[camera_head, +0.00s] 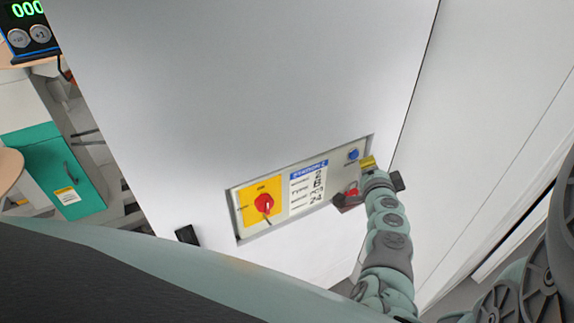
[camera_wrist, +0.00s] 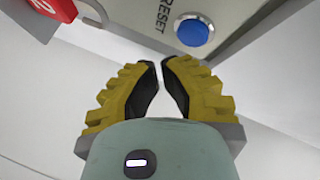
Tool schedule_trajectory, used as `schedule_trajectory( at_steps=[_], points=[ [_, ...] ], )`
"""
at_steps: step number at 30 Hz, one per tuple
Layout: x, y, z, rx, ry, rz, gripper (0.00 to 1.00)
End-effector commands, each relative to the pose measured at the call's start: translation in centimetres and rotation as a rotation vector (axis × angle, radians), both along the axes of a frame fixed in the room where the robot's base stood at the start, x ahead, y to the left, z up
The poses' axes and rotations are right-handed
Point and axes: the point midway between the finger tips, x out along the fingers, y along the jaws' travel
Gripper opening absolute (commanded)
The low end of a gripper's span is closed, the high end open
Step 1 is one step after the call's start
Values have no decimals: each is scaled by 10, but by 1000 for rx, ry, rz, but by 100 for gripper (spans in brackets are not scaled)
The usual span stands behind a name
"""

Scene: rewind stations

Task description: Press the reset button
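The blue round reset button (camera_wrist: 194,31) sits on a grey panel, with the word RESET printed beside it in the wrist view. In the head view the button (camera_head: 353,154) is at the upper right end of the panel. My gripper (camera_wrist: 161,68) has yellow and black fingers, with the tips drawn close together, a narrow gap between them and nothing held. The tips are close to the button in the wrist view, but no contact shows. In the head view my gripper (camera_head: 368,163) is just beside the button, at the panel's right end.
The panel (camera_head: 243,233) is set in a large white cabinet (camera_head: 250,90). It also carries a red rotary switch (camera_head: 264,204) on a yellow plate and a label (camera_head: 309,188). A red part (camera_head: 351,192) is close below my gripper. A teal cabinet (camera_head: 60,170) stands at the left.

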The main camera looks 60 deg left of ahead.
Motion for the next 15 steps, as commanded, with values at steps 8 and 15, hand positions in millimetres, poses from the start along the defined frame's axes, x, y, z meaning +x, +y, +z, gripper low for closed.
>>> schedule_trajectory(
  at_steps=[8, 15],
  points=[
    [-2, 7, -1, -3, 1, 5, 0],
    [-1, 7, 0, -2, 0, 4, 0]
  ],
)
